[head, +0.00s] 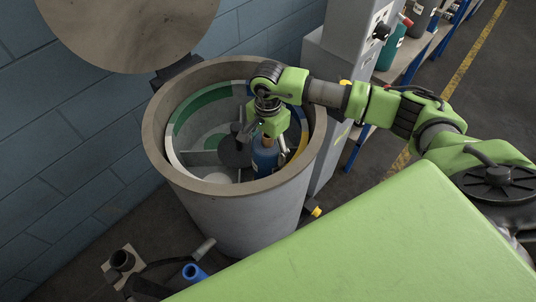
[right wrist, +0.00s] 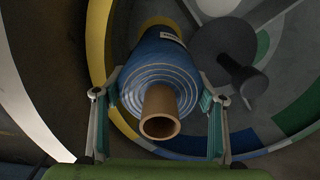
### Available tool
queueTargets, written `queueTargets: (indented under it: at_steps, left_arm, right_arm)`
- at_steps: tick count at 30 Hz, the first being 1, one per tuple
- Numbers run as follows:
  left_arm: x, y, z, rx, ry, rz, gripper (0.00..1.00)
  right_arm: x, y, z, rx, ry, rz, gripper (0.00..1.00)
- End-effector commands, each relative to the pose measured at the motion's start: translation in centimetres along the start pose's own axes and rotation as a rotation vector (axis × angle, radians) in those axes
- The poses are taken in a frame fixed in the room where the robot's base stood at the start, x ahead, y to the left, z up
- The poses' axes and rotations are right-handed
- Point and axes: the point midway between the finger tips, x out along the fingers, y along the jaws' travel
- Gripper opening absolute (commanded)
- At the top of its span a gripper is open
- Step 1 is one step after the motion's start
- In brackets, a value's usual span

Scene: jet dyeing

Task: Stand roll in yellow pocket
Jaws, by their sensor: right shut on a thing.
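The roll (head: 264,157) is blue with a brown cardboard core and is roughly upright inside the round vat (head: 157,135). My right gripper (head: 272,132) reaches down into the vat from above and is shut on it. In the right wrist view the roll (right wrist: 158,65) sits between the two fingers of the gripper (right wrist: 160,78), with its core end facing the camera. The yellow pocket shows as a yellow wall band (right wrist: 97,40) beside the roll and yellow floor at its far end. I cannot tell whether the roll touches that floor. My left gripper is out of view.
A dark grey hub with a knob (head: 234,150) stands in the vat's middle, close to the roll. Thin dividers and green, white and blue sections surround it. The round lid (head: 130,30) is raised behind. A grey cabinet (head: 335,70) stands right of the vat.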

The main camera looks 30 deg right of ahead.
Motion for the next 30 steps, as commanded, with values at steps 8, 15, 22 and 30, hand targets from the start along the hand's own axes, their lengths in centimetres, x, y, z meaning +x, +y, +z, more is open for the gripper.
queueTargets:
  at_steps: [8, 15, 22, 30]
  left_arm:
    - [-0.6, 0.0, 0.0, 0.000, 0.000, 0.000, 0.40]
    - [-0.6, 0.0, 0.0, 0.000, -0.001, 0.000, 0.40]
    - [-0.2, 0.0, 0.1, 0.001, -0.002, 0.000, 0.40]
    - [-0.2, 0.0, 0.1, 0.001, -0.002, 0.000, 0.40]
  right_arm:
    - [3.3, 0.0, 0.1, 0.000, -0.002, 0.002, 0.10]
    - [3.6, 0.0, 0.0, -0.001, 0.000, -0.002, 0.10]
    - [4.0, 0.0, 0.0, 0.000, 0.000, 0.001, 0.77]
    - [4.0, 0.1, 0.0, 0.000, 0.000, 0.001, 0.81]
